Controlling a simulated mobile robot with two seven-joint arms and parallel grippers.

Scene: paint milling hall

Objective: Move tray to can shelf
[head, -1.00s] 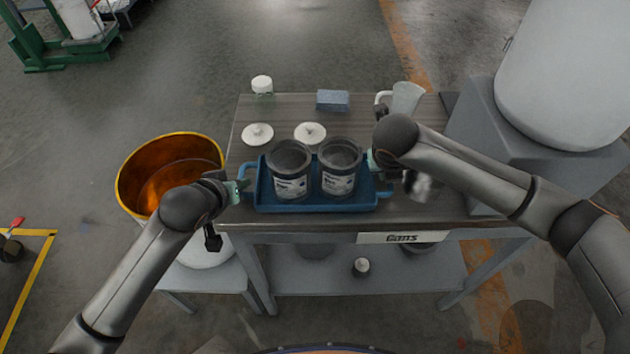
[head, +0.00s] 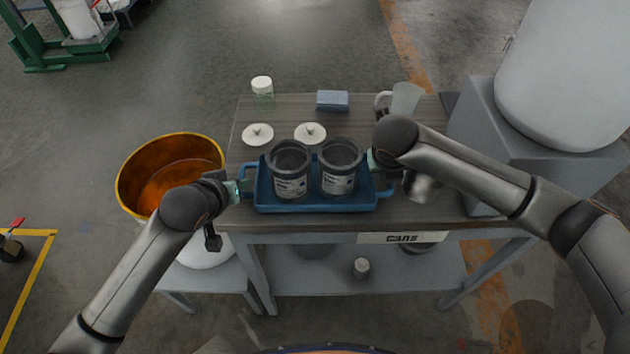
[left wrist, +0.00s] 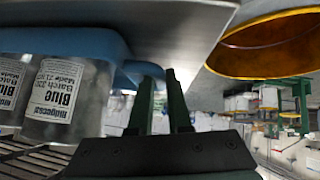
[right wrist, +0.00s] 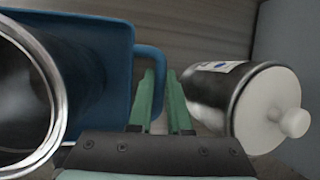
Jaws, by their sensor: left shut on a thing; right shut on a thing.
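The blue tray (head: 318,206) is at the front of the tabletop of a table marked "Cans" (head: 402,238). It holds two open dark cans, a left one (head: 291,187) and a right one (head: 339,180), both upright. In the left wrist view a can label (left wrist: 58,92) reads "Blue". My left gripper (head: 238,190) is shut on the tray's left handle, which shows between its fingers (left wrist: 160,95). My right gripper (right wrist: 160,95) is shut on the right handle (right wrist: 150,65); in the head view my right arm partly hides it. I cannot tell whether the tray touches the tabletop.
Two white lids (head: 258,134), a white-capped jar (head: 262,86), a blue block (head: 332,100) and a jug (head: 406,98) stand behind the tray. An orange bucket (head: 140,190) is left; a lower shelf (head: 400,285) is below.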

